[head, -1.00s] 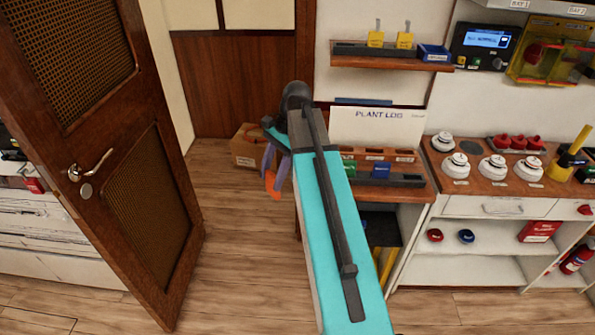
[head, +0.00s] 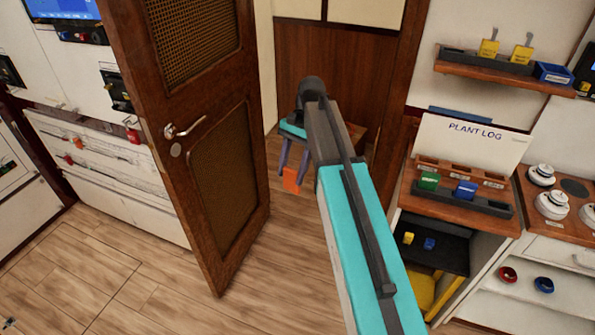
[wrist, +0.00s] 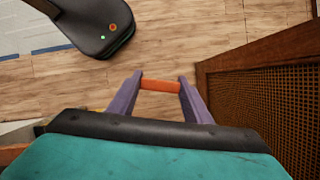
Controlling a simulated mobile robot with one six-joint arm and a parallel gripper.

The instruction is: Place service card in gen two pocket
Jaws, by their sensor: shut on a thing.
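My gripper (head: 292,170), with purple fingers, is shut on a small orange card (head: 291,181), whose label I cannot read. The card also shows between the fingertips in the wrist view (wrist: 160,85), held above the wood floor. The wooden pocket rack (head: 458,172) stands below the Plant Log board (head: 470,142), right of my gripper and apart from it. Its small pocket labels are too small to read. A green card (head: 428,181) and a blue card (head: 466,190) stand in the dark tray before the rack.
An open brown door (head: 222,150) stands just left of my gripper and shows on the right of the wrist view (wrist: 262,105). A wall shelf (head: 500,73) holds two yellow cards and a blue box. White detectors (head: 552,204) stand on the counter at right. Floor (head: 110,265) is clear at left.

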